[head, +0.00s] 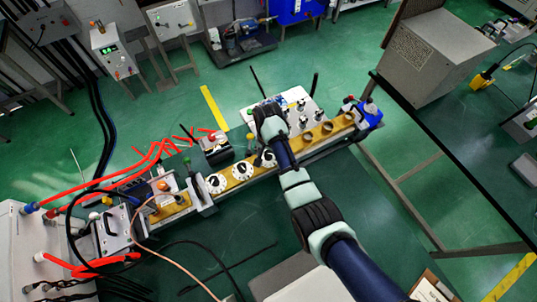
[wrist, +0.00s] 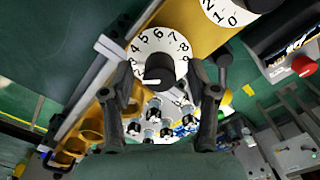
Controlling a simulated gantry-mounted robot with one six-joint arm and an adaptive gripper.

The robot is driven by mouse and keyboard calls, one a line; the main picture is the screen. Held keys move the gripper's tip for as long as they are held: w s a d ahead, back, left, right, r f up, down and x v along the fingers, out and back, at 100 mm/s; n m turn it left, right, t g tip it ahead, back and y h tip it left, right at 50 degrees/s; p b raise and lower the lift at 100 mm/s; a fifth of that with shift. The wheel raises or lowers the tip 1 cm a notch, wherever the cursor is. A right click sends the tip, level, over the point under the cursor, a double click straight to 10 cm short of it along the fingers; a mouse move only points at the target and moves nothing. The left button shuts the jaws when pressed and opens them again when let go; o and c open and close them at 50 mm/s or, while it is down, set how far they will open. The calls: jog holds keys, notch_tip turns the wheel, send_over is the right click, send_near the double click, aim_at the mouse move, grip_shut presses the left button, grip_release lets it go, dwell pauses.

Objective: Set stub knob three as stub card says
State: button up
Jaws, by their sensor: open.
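A white numbered dial (wrist: 143,48) with a black knob (wrist: 158,68) shows between my fingers in the wrist view. The digits 4 to 9 are readable. A light mark shows on the knob's lower side, but I cannot tell its exact setting. My gripper (wrist: 161,84) is open, with one finger on each side of this dial; I cannot tell if either touches the knob. In the head view my gripper (head: 266,144) is over the brass bar, partly hiding the third white dial (head: 258,161). Two other dials (head: 215,183) (head: 242,170) lie to its left. I cannot identify a readable stub card.
The brass bar (head: 284,148) continues right with several round openings. A white plate with small dark posts (head: 302,116) stands behind it. Red cables (head: 140,167) lie further left.

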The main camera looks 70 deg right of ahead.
jog(key=shift+f, duration=0.55)
grip_shut()
jog(key=shift+r+n+p, duration=0.1)
jog(key=shift+n+p, duration=0.25)
jog(key=shift+n, duration=0.05)
jog(key=shift+n+p, duration=0.4)
jog(key=shift+n, duration=0.2)
jog(key=shift+d+n+p, duration=0.1)
jog(key=shift+n+p, duration=0.7)
jog(key=shift+n, duration=1.1)
